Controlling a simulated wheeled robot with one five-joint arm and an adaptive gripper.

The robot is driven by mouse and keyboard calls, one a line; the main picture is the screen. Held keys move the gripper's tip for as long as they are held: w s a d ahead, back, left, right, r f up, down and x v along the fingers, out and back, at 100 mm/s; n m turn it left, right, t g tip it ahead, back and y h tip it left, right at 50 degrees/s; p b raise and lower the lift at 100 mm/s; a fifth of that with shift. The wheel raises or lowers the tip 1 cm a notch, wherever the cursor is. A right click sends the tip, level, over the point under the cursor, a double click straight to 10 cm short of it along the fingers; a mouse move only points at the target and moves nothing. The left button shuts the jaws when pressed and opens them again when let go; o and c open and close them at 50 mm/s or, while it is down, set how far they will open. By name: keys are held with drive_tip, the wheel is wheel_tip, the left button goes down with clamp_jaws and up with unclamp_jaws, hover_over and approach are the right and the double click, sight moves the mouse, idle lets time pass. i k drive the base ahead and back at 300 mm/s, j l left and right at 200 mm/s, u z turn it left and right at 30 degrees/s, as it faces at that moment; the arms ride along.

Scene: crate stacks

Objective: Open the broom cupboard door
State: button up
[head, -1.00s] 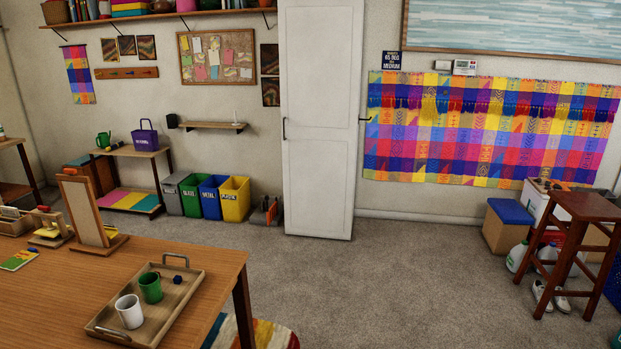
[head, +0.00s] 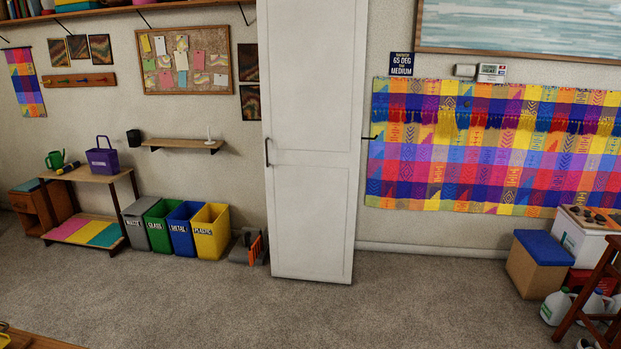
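The broom cupboard door (head: 312,215) is a tall white panelled door in the middle of the head view. It looks shut, and its top is cut off by the picture's upper edge. A dark vertical handle (head: 267,152) sits on its left edge, about halfway up the picture. My gripper is not in view.
Open grey carpet (head: 250,315) lies in front of the door. Several sorting bins (head: 211,235) and a grey holder with orange items (head: 250,249) stand just left of it. A box with a blue lid (head: 540,265), jugs (head: 556,308) and a stool (head: 603,285) stand at the right.

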sight(312, 56)
drive_tip(key=i, duration=0.9)
drive_tip(key=i+l, duration=0.15)
drive_tip(key=i, duration=0.75)
drive_tip(key=i+j+u, duration=0.15)
drive_tip(key=i+u, duration=1.05)
drive_tip(key=u, duration=0.15)
drive_tip(key=i+l+u, duration=0.25)
drive_tip(key=u, duration=0.2)
drive_tip(key=i+l+u, duration=0.15)
drive_tip(key=i+u, duration=0.35)
drive_tip(key=i+l+u, duration=0.45)
drive_tip(key=i+j, duration=0.05)
drive_tip(key=j, duration=0.05)
